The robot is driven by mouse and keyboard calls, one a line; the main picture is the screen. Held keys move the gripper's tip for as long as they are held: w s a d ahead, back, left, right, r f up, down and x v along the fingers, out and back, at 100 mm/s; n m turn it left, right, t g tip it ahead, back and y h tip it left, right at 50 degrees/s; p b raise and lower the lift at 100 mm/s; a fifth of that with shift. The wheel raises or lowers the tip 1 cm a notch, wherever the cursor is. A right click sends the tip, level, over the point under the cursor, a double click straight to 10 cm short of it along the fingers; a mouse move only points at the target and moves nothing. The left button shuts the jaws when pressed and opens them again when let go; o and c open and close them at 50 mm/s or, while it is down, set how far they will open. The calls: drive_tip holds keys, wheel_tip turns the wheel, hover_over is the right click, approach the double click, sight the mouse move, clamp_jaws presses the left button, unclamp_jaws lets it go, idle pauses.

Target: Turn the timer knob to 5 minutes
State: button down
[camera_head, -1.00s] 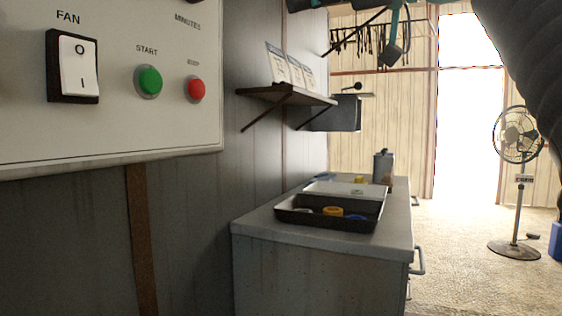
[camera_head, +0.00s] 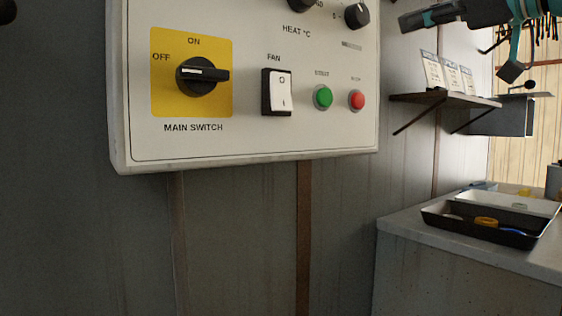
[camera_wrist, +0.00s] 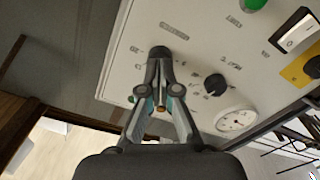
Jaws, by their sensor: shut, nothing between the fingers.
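The timer knob (camera_head: 357,15) is a black dial with a light mark, at the top right of the white control panel (camera_head: 250,140) in the head view. A small blurred label sits below it. My gripper (camera_head: 403,22) reaches in from the upper right, with its tips just right of the knob in the picture. In the wrist view my gripper (camera_wrist: 160,58) has its dark fingers together with nothing visible between them, over the panel face. Contact cannot be told.
The panel also carries the main switch (camera_head: 202,76), the fan switch (camera_head: 277,92), a green button (camera_head: 323,97), a red button (camera_head: 357,100) and a heat knob (camera_wrist: 215,84). A gauge (camera_wrist: 236,120) shows too. A shelf (camera_head: 445,99) and a counter (camera_head: 470,255) stand to the right.

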drive_tip(key=shift+p+x, duration=0.45)
drive_tip(key=shift+x, duration=3.05)
drive_tip(key=shift+r, duration=0.2)
drive_tip(key=shift+b, duration=0.3)
drive_tip(key=shift+d+f+b, duration=0.2)
drive_tip(key=shift+f+b, duration=0.2)
drive_tip(key=shift+b+v, duration=0.5)
drive_tip(key=shift+v, duration=2.4)
